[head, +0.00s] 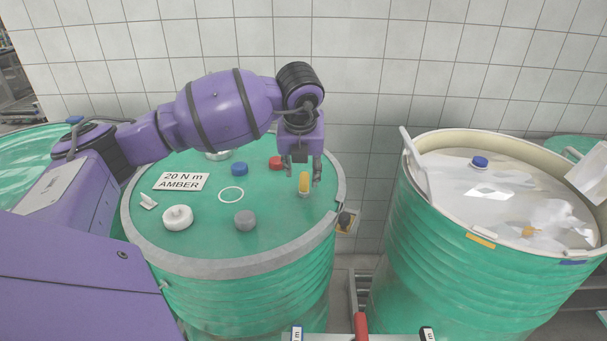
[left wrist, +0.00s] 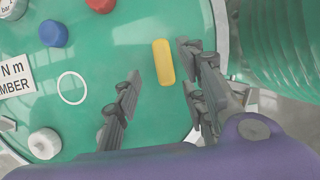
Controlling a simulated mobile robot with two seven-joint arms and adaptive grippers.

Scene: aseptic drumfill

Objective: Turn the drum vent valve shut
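The yellow vent valve handle (head: 305,182) stands near the right edge of the green drum lid (head: 200,225). In the left wrist view the handle (left wrist: 163,62) is a long rounded yellow bar. My left gripper (head: 302,170) points down at the handle with its fingers apart, one on each side of it in the picture. In the left wrist view my left gripper (left wrist: 157,68) shows a wide gap between the fingers, with the handle in line with that gap. I see no clear contact; the exact height gap cannot be told. My right gripper is not in view.
The lid also carries a red cap (head: 276,162), a blue cap (head: 239,169), a grey cap (head: 245,220), a white cap (head: 178,217), a white ring (head: 231,194) and a label (head: 181,181). An open drum (head: 440,250) with a clear liner stands to the right.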

